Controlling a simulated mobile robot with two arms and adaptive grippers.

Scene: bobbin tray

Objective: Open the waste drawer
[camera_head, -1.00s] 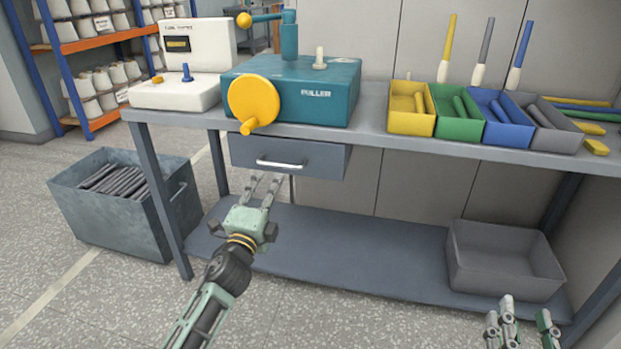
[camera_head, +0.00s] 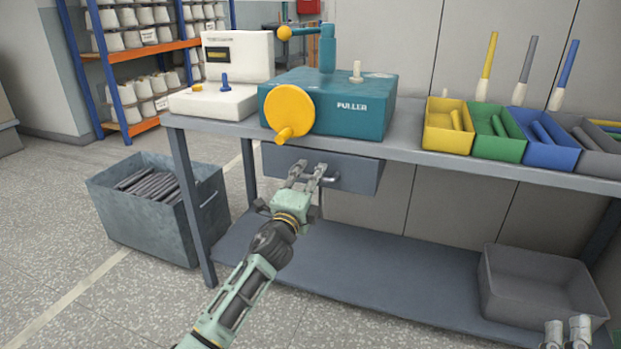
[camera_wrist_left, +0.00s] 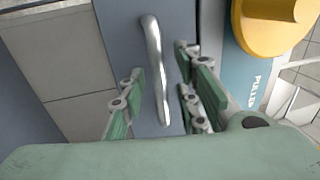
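The waste drawer (camera_head: 352,174) is a grey-blue box front under the bench top, below the teal puller. It looks shut. Its silver bar handle (camera_head: 330,179) is partly hidden by my gripper in the head view. My left gripper (camera_head: 309,171) is at the drawer front with its fingers pointing at the handle. In the left wrist view the handle (camera_wrist_left: 153,65) stands between the two spread fingers, with gaps on both sides. The left gripper is open and holds nothing.
The teal puller (camera_head: 372,105) with a yellow wheel (camera_head: 289,110) sits on the bench above the drawer. A grey bin (camera_head: 140,218) of dark rods stands left of the bench leg. A grey tub (camera_head: 535,282) sits on the lower shelf. Floor in front is clear.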

